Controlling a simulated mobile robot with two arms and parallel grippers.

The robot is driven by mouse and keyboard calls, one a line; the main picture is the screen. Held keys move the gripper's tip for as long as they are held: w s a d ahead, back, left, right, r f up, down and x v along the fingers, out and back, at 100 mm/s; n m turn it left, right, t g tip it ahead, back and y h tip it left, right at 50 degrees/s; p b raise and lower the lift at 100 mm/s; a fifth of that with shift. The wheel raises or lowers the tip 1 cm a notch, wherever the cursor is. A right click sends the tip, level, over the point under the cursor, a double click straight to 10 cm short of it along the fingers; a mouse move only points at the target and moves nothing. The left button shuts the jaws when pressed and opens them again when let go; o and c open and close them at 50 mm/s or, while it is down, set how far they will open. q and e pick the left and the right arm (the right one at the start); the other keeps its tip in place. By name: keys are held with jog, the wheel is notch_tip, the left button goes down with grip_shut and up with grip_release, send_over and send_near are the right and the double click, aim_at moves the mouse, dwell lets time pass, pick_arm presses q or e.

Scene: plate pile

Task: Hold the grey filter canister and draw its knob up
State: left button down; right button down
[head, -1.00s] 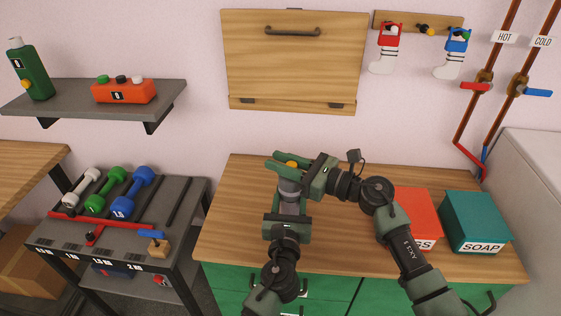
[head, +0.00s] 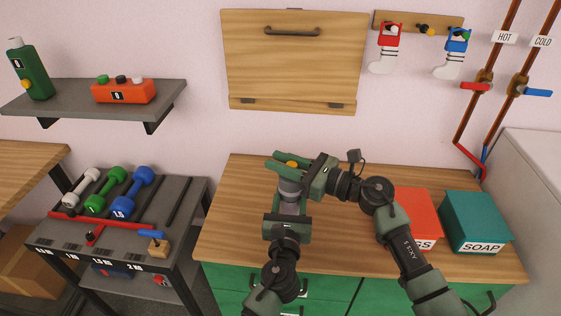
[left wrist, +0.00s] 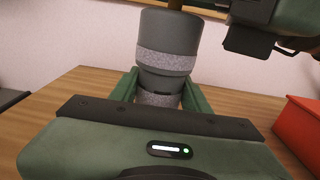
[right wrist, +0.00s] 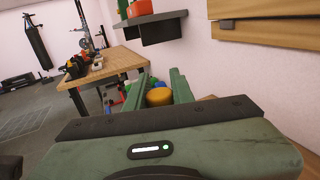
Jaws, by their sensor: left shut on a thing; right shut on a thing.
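The grey filter canister (head: 290,190) stands upright on the wooden counter, partly hidden by my grippers in the head view. In the left wrist view the canister (left wrist: 167,45) shows a dark grey body with lighter speckled bands. My left gripper (head: 286,212) is shut around its lower part, a finger on each side. My right gripper (head: 292,163) is shut on the knob from the right. In the right wrist view the knob (right wrist: 159,97) sits between the two green fingers.
An orange box (head: 418,211) and a teal SOAP box (head: 475,222) stand on the counter (head: 230,221) to the right, close to my right arm. The counter's left part is clear. A dumbbell rack (head: 182,200) stands further left. A closed wooden wall panel (head: 292,70) hangs behind.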

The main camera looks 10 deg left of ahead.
jog(key=shift+w, duration=0.1)
jog(key=shift+d+r, duration=0.1)
jog(key=shift+r, duration=1.75)
pick_arm(q)
jog(key=shift+f, duration=0.1)
pick_arm(e)
jog(key=c, duration=1.2)
grip_release()
jog(key=shift+f, duration=0.1)
